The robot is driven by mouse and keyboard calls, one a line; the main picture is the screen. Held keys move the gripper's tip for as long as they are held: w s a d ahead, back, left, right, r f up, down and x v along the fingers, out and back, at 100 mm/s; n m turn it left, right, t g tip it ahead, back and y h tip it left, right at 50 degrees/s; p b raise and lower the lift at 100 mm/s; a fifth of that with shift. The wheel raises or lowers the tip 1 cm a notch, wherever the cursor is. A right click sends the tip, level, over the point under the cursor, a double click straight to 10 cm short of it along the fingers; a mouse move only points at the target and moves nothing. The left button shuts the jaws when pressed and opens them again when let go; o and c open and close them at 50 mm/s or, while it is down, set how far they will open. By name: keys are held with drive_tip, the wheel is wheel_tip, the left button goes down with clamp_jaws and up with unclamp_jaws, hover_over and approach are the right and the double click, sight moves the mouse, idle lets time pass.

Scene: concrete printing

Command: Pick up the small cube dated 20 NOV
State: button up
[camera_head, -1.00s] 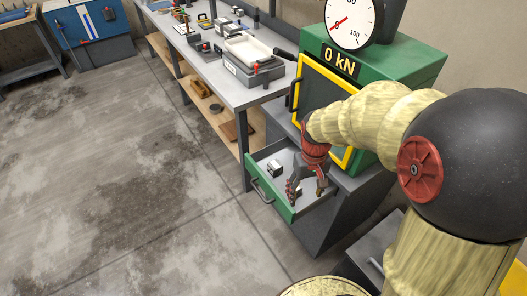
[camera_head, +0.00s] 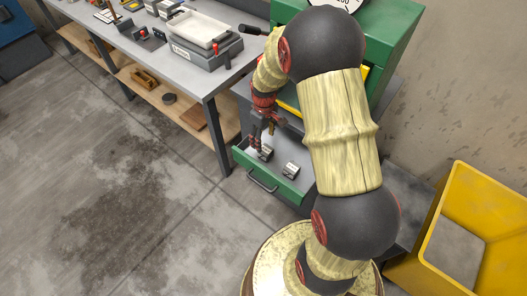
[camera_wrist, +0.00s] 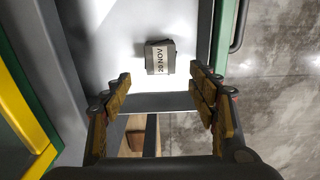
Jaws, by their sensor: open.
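The small grey cube dated 20 NOV (camera_wrist: 160,58) lies in the open drawer (camera_wrist: 122,40), its label turned sideways in the wrist view. My gripper (camera_wrist: 160,92) is open and empty, and its fingertips are apart on either side, short of the cube in the picture. In the head view my gripper (camera_head: 262,136) is over the left part of the drawer (camera_head: 240,156), close to a small cube (camera_head: 265,153), which appears to be the dated one. A second small cube (camera_head: 291,170) lies to its right; its label is not readable.
The drawer's walls and front handle (camera_head: 262,184) are close to my gripper. A bench (camera_head: 207,92) with a tray device (camera_head: 200,35) stands to the left, the green press (camera_head: 388,40) behind. A yellow bin (camera_head: 440,235) stands at right.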

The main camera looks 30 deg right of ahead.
sight(266, 150)
wheel_tip(266, 150, down, 2)
drive_tip(key=shift+f+b, duration=0.25)
drive_tip(key=shift+b, duration=0.15)
drive_tip(key=f+b, duration=0.1)
drive_tip(key=f, duration=0.1)
drive_tip(key=s+f+b, duration=0.1)
drive_tip(key=f, duration=0.1)
drive_tip(key=shift+d+f, duration=0.1)
drive_tip(key=shift+f, duration=0.2)
drive_tip(key=shift+w+f, duration=0.1)
drive_tip(key=shift+f, duration=0.35)
drive_tip(key=shift+r, duration=0.1)
drive_tip(key=shift+c, duration=1.3)
drive_tip(key=c, duration=1.1)
drive_tip(key=shift+c, duration=0.6)
